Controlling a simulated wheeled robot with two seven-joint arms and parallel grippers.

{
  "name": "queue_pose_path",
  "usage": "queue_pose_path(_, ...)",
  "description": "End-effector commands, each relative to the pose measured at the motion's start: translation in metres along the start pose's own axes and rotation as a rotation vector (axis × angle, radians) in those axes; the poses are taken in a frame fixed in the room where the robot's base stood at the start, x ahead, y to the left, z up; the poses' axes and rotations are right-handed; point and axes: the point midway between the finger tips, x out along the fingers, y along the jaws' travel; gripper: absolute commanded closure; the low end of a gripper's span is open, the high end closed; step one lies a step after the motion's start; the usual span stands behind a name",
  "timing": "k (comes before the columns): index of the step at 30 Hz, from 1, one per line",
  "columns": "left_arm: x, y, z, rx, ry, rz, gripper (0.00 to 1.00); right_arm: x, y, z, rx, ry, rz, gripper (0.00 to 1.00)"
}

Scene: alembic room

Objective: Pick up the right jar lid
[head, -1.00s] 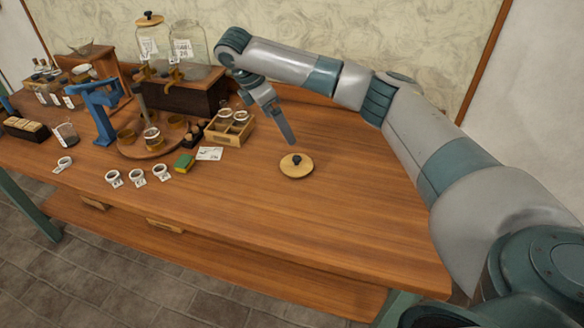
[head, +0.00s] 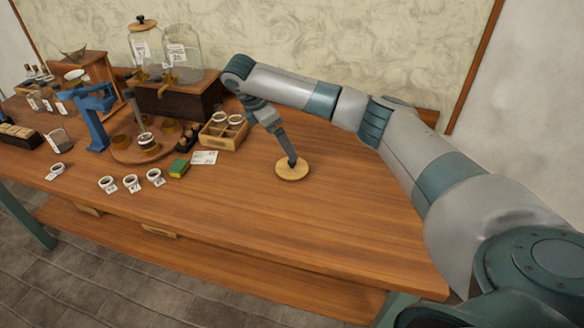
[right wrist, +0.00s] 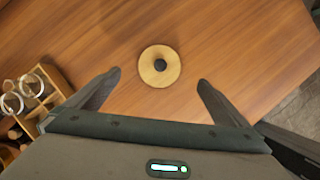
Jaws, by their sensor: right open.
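The jar lid is a round, pale wooden disc (head: 292,173) with a dark knob, lying flat on the table. In the right wrist view the lid (right wrist: 159,77) is whole and uncovered, ahead of the fingertips and roughly midway between them. My right gripper (head: 291,162) is open and empty, pointing down; in the head view its fingers overlap the lid's knob. In the right wrist view the two fingers (right wrist: 159,82) are spread wide, with clear wood between them and the lid. I cannot tell the exact height of the fingertips. My left gripper is not in view.
Two glass jars (head: 183,62), one with a wooden lid, stand on a dark stand behind. The table (head: 270,235) is clear in front and right of the lid.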

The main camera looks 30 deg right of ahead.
Motion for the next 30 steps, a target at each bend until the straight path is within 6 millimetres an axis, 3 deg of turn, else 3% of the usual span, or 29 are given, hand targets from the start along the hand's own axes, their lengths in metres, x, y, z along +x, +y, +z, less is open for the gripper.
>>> queue_pose_path(6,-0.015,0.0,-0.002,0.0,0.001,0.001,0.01,0.037,-0.001,0.002,-0.001,-0.003,-0.003,0.0)
queue_pose_path(12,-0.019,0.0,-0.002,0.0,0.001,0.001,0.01,0.06,0.0,0.001,-0.001,-0.002,-0.001,0.0)
queue_pose_path(30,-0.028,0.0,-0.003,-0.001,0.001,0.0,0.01,0.074,-0.001,0.001,-0.001,-0.002,-0.003,0.0)
